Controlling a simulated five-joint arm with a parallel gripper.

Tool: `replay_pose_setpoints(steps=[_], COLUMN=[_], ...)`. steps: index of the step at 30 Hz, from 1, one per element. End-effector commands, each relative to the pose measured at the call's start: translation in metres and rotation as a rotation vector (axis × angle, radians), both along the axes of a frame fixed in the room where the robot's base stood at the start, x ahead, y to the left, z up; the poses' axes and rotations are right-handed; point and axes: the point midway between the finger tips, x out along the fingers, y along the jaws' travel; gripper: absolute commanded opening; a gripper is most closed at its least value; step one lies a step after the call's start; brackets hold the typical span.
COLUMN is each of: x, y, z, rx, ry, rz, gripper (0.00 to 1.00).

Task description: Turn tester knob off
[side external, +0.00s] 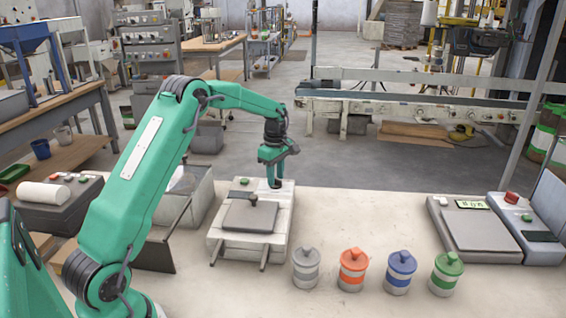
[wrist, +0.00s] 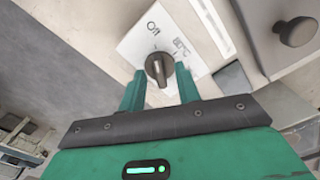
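The tester (side external: 225,243) is a pale box on the bench with a grey lid plate, in front of my arm in the side view. Its knob (wrist: 157,69) is a dark round dial with a raised grip bar, on a white label plate (wrist: 137,45) with small printed marks, one seeming to read "Off". The bar lies roughly upright in the wrist view. My gripper (wrist: 160,72) is open, with one green finger on each side of the knob; I cannot tell whether they touch it. In the side view my gripper (side external: 274,184) points down at the tester's back right, hiding the knob.
A second dark round handle (wrist: 296,32) stands close by on the lid. Several lidded jars, including an orange one (side external: 352,270), stand right of the tester. A scale (side external: 478,230) sits at the far right. Bench between jars and scale is partly clear.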

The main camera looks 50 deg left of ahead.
Motion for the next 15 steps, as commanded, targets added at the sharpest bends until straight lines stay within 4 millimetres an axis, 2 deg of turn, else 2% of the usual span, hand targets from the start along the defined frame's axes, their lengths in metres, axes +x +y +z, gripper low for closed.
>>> replay_pose_setpoints(steps=[5, 15], x=[0.001, 0.001], y=[0.000, 0.000], z=[0.010, 0.052], rx=[0.001, 0.001], ry=[-0.003, -0.005], rz=[0.000, 0.000], gripper=[0.33, 0.33])
